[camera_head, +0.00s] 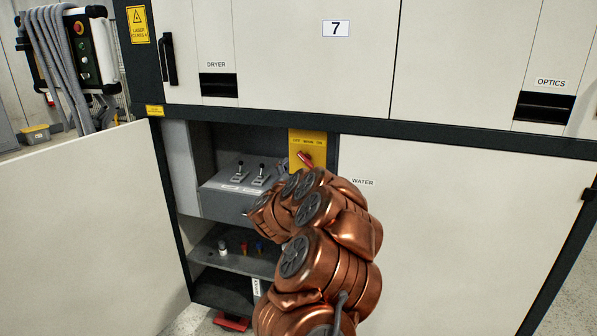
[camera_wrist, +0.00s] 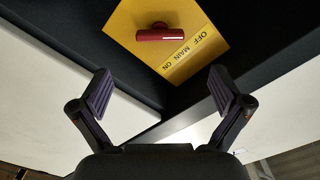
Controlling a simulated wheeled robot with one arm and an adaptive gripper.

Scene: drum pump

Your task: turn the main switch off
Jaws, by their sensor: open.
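The main switch is a red handle (camera_head: 305,158) on a yellow plate (camera_head: 318,142) marked OFF, MAIN and ON, at the right inside the open compartment. In the head view the handle is partly hidden by my arm. In the wrist view the red handle (camera_wrist: 160,33) lies across the upper part of the yellow plate (camera_wrist: 203,32), with the lettering below and right of it. My gripper (camera_wrist: 161,88) is open and empty. Its fingers stand apart from the handle, which shows beyond and between them. In the head view my arm hides the gripper.
The open white door (camera_head: 85,220) stands at the left. Inside, a grey box carries two toggle switches (camera_head: 250,170); a shelf (camera_head: 245,262) below holds several small knobs. The closed WATER panel (camera_head: 460,230) is at the right. A pendant with hoses (camera_head: 80,55) hangs upper left.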

